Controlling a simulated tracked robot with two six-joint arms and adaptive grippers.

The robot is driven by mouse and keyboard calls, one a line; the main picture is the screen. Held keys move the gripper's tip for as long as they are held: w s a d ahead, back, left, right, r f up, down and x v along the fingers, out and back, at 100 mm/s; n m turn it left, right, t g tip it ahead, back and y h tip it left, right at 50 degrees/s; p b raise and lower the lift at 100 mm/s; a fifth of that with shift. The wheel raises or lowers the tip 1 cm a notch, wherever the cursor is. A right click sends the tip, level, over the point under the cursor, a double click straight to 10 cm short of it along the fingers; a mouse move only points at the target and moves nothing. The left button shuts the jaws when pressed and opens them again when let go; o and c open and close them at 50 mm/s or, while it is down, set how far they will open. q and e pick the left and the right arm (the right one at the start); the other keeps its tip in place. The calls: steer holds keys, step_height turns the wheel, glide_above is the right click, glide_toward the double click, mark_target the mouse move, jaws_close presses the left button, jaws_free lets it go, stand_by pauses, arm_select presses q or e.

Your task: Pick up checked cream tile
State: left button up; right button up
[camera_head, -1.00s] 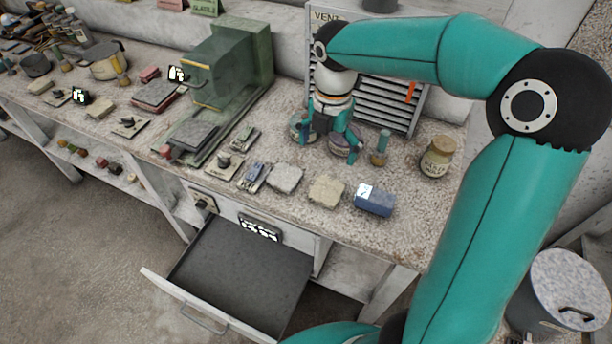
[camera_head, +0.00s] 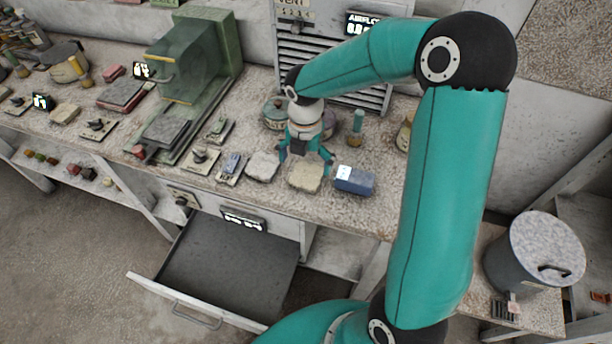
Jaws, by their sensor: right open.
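A cream tile (camera_head: 306,178) lies flat near the front edge of the bench, between a grey tile and a blue block. Its pattern is too small to tell. My right gripper (camera_head: 306,160) points down just above and behind the cream tile. Its teal fingers are spread open, one toward the grey tile's side and one toward the blue block's side, with nothing between them. My right gripper partly covers the area behind the tile. My left gripper is not in view.
The grey tile (camera_head: 262,166) sits close on the left and the blue block (camera_head: 355,181) on the right. Round containers (camera_head: 275,113) and a small bottle (camera_head: 357,127) stand behind. An open, empty drawer (camera_head: 225,275) juts out below the bench front. A lidded bin (camera_head: 535,255) stands at right.

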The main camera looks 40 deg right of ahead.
mark_target(306, 175)
step_height(306, 175, down, 4)
steer(key=shift+d+f, duration=0.1)
steer(key=shift+f, duration=0.1)
steer(key=shift+s, duration=0.1)
steer(key=shift+c, duration=0.2)
steer(key=c, duration=1.3)
